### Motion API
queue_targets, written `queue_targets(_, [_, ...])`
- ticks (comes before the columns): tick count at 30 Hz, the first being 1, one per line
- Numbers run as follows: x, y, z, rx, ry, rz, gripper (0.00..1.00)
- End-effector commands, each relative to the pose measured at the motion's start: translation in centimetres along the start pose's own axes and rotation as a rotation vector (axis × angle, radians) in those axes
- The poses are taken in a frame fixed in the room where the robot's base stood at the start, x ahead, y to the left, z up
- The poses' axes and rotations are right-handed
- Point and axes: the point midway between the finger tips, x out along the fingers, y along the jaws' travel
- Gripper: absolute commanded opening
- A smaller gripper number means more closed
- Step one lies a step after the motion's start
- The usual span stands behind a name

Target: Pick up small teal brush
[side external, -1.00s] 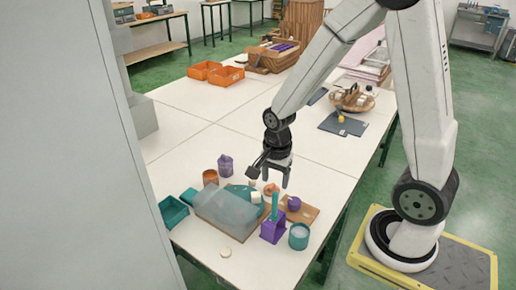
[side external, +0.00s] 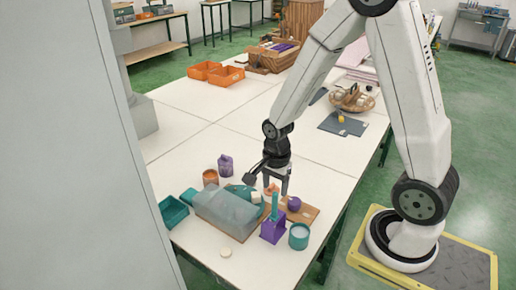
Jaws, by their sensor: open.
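A small teal brush (side external: 274,206) stands upright in a purple holder (side external: 272,231) near the front of the white table. My gripper (side external: 276,190) is open, fingers pointing down, just behind and above the brush's upper end in the side view. I cannot tell whether its fingers are around the brush or still apart from it. Nothing is seen held between them.
A teal cup (side external: 299,237) is close on the right. An orange cup (side external: 210,177) and purple bottle (side external: 225,165) stand behind.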

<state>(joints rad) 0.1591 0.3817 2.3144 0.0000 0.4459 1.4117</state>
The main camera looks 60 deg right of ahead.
Motion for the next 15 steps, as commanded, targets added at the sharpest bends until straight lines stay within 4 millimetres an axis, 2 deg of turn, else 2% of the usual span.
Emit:
queue_targets(8, [0.7,0.0,-0.1,0.0,0.0,0.001,0.65])
queue_targets(15, [2.8,0.0,-0.4,0.0,0.0,0.002,0.65])
